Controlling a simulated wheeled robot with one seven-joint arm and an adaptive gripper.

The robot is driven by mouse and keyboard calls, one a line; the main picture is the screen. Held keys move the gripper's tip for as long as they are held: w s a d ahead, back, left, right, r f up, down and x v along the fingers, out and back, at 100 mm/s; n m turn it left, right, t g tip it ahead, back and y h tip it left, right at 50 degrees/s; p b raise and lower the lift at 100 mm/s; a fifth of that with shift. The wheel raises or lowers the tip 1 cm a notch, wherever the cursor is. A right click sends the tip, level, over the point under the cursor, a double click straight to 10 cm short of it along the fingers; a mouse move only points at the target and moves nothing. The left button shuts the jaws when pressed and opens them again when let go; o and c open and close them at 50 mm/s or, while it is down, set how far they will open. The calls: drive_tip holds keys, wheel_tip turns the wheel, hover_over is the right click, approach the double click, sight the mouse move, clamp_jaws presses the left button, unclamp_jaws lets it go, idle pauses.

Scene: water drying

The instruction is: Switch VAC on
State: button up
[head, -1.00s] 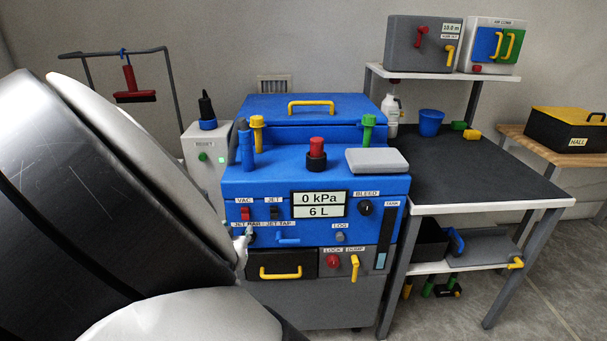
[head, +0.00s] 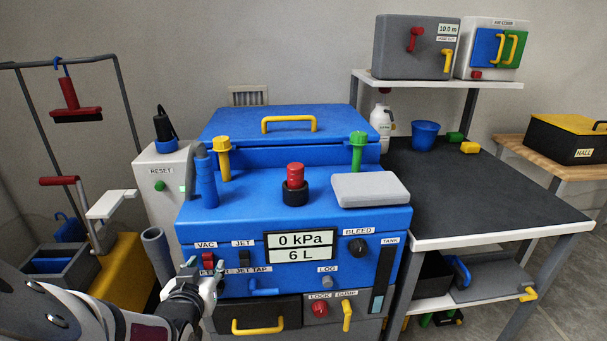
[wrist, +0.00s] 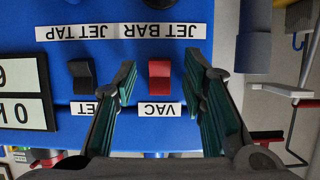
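The red VAC switch (head: 208,259) is on the front of the blue machine (head: 330,222), under its VAC label. The display (head: 299,246) reads 0 kPa and 6 L. In the wrist view, which is upside down, the red switch (wrist: 159,82) shows between the two green-padded fingers of my gripper (wrist: 160,66). The fingers are apart and hold nothing; contact with the switch cannot be told. In the head view my gripper (head: 206,281) is low in front of the panel, just below the switch, and partly covers the JET BAR label.
The black JET switch (head: 244,258) is right beside VAC, also seen in the wrist view (wrist: 82,80). The blue JET TAP lever (head: 264,291) is below. A grey tube (head: 156,250) stands left of the panel. A yellow drawer handle (head: 257,325) is lower down.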

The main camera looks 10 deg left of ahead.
clamp_jaws()
drive_tip(key=shift+w+f+t+y+b, duration=0.1)
drive_tip(key=shift+f+t+y+b, duration=0.3)
drive_tip(key=shift+t+b, duration=0.85)
drive_tip(key=shift+f+t+y+b, duration=0.2)
drive_tip(key=shift+f+t+b, duration=0.25)
drive_tip(key=shift+t+b, duration=0.75)
drive_tip(key=shift+r, duration=0.1)
unclamp_jaws()
